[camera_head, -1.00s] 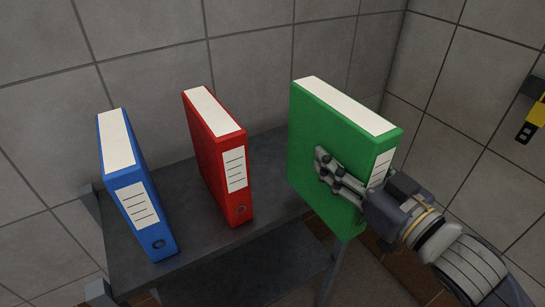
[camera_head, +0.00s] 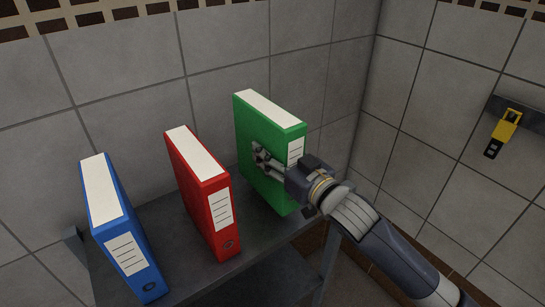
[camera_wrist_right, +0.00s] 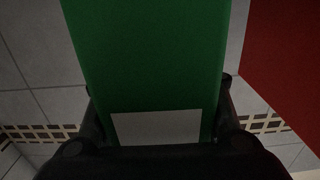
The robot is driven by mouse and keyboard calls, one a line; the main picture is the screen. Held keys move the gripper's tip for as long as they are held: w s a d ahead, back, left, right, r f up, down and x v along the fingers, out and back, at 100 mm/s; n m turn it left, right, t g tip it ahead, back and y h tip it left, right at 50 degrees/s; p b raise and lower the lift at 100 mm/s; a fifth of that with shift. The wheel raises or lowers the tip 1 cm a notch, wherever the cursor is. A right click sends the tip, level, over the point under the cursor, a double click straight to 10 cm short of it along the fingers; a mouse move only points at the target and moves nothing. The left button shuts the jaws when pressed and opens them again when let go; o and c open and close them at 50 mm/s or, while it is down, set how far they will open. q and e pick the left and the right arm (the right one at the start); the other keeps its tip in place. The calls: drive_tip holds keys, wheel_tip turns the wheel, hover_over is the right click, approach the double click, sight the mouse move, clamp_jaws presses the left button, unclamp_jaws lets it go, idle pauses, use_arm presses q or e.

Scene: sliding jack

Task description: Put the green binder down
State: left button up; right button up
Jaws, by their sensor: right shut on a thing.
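The green binder (camera_head: 262,135) stands upright at the right end of the grey shelf (camera_head: 195,270) in the head view, to the right of the red binder. My right gripper (camera_head: 266,160) is shut on the green binder, with a finger across its near side face. In the right wrist view the green binder (camera_wrist_right: 150,55) fills the middle, between the dark fingers, with its pale label towards me. I cannot tell whether its lower edge touches the shelf. My left gripper is not in view.
The red binder (camera_head: 203,190) stands left of the green one with a gap between them. The blue binder (camera_head: 118,225) stands further left. A tiled wall (camera_head: 130,75) is close behind the shelf. A yellow and black object (camera_head: 503,133) hangs on the right wall.

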drive_tip(key=shift+w+a+r, duration=0.1)
drive_tip(key=shift+w+a, duration=0.05)
drive_tip(key=shift+w, duration=0.05)
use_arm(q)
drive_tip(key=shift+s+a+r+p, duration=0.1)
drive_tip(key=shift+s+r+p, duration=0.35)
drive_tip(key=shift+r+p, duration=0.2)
use_arm(e)
wheel_tip(320, 180, down, 4)
drive_tip(key=shift+r, duration=0.25)
drive_tip(key=shift+f, duration=0.15)
drive_tip(key=o, duration=1.5)
drive_tip(key=shift+f, duration=0.15)
drive_tip(key=shift+s, duration=0.1)
